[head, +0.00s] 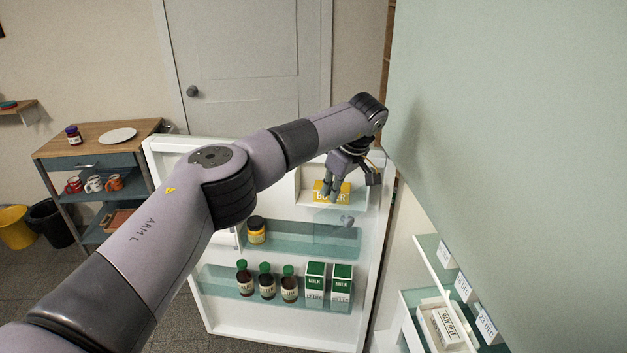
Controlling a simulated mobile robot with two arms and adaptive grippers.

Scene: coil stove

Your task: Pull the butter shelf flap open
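A yellow butter pack (322,194) sits in a white compartment on the inside of the open fridge door. A see-through flap (328,217) with a small round knob (347,221) shows just below the butter; it appears to be swung down, though its exact angle is hard to tell. My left gripper (337,194) is in front of the compartment, above the knob and partly covering the butter. Its fingers look apart, with nothing seen held between them. Whether it touches the flap is unclear. My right gripper is out of view.
The door's middle shelf holds a dark-lidded jar (256,230). The lower shelf holds bottles (265,281) and milk cartons (315,285). The fridge side (510,130) is close on the right. A wooden cart (95,143) stands at the left.

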